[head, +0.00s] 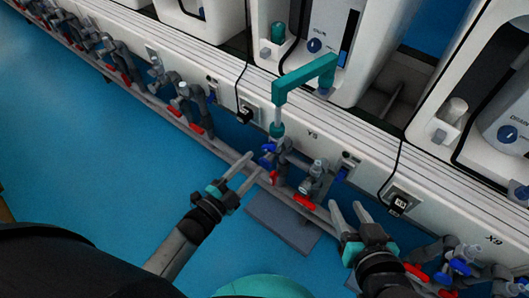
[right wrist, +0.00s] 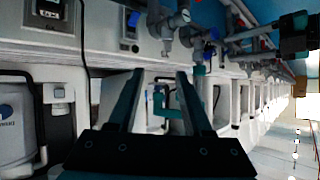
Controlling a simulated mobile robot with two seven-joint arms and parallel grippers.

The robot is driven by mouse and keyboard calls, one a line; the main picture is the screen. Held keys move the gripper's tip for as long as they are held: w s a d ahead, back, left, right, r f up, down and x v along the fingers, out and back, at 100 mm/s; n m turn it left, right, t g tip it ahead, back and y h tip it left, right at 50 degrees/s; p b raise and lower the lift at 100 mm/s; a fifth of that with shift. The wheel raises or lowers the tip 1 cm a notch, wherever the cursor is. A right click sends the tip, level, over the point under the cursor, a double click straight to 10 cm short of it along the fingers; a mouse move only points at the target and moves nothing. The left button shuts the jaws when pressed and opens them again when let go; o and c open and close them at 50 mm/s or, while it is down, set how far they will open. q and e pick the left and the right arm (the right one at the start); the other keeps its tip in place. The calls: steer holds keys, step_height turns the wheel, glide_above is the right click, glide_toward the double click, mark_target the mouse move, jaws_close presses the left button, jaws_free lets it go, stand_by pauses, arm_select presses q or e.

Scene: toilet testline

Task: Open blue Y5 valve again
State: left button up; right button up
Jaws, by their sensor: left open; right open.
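The Y5 label (head: 312,134) is on the white bench front. Below and left of it, blue valve handles (head: 268,147) sit on grey pipe fittings at the foot of a teal pipe (head: 278,98). Another blue handle (head: 341,174) is to the right, near grey fittings. I cannot tell which blue handle is the Y5 valve, nor its exact turn. My left gripper (head: 252,167) is open and empty, its fingertips just left of the blue and red handles. My right gripper (head: 346,207) is open and empty, near a red handle (head: 304,202); its parted fingers show in the right wrist view (right wrist: 160,76).
A grey pipe rail with red handles (head: 195,128) runs along the bench. Black cables (head: 396,160) hang to sockets. White toilet units (head: 300,50) stand above. A dark grey plate (head: 285,222) lies on the open blue floor (head: 140,165).

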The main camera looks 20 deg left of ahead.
mark_target(266, 150)
arm_select(q)
steer(key=b+x, duration=0.1)
steer(key=x, duration=0.2)
steer(key=shift+w+d, duration=0.15)
steer(key=shift+w, duration=0.1)
steer(key=shift+b+x, duration=0.5)
steer(key=shift+x, duration=0.8)
arm_select(e)
steer(key=shift+s+a+r+t+y, duration=0.1)
steer(key=shift+a+r+t+y, duration=0.4)
steer(key=shift+a+t, duration=0.4)
steer(key=shift+a+r+t+y, duration=0.4)
steer(key=shift+a+r+t, duration=0.2)
steer(key=shift+t, duration=0.5)
arm_select(q)
steer(key=shift+c, duration=0.4)
jaws_close()
arm_select(e)
steer(key=shift+f, duration=0.1)
